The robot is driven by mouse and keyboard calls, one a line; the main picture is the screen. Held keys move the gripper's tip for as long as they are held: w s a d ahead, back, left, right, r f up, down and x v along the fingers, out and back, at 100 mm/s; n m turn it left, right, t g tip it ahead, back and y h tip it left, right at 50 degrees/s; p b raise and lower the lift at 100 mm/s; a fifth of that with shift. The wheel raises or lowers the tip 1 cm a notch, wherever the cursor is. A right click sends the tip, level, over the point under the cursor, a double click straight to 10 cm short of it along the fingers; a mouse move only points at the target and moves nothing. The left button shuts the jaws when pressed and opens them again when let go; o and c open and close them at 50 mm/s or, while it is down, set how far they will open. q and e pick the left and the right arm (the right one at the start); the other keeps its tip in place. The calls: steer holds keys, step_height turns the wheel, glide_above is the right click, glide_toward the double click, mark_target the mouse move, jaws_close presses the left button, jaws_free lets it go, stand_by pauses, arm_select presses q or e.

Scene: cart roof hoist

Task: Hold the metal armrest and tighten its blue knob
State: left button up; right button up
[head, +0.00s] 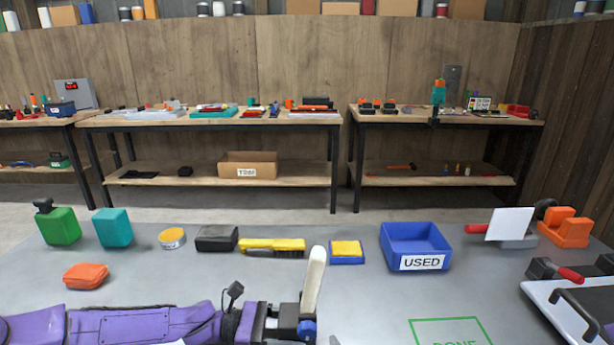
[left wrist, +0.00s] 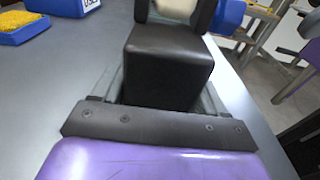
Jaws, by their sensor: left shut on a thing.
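The armrest (head: 314,280) shows as a long pale cream piece standing up, slightly tilted, at the bottom middle of the head view. Its blue knob (head: 307,329) sits low beside the gripper; it also shows in the left wrist view (left wrist: 231,14) at the top, right of the fingers. My left gripper (head: 290,322) comes in from the left and is shut on the armrest. In the left wrist view the dark fingers (left wrist: 174,14) stand on both sides of the cream piece. The armrest's lower part is hidden. My right gripper is not in view.
On the grey table stand a blue USED bin (head: 392,262), a yellow brush (head: 272,244), a blue-yellow sponge (head: 346,250) and green and teal containers. A tray with black handles (head: 551,304) is at the right. The green DONE square (head: 450,323) is clear.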

arm_select(q)
steer(key=o, duration=1.1)
steer(key=shift+c, duration=0.2)
steer(key=shift+a+r, duration=0.15)
steer(key=shift+a, duration=0.05)
steer(key=a+p, duration=0.1)
steer(key=a, duration=0.1)
steer(key=a+r+p, duration=0.1)
steer(key=a, duration=0.1)
steer(key=a+p, duration=0.1)
steer(key=a, duration=0.1)
steer(key=shift+a+r, duration=0.3)
steer(key=shift+a, duration=0.05)
steer(key=shift+a+p, duration=0.35)
steer(key=shift+a, duration=0.1)
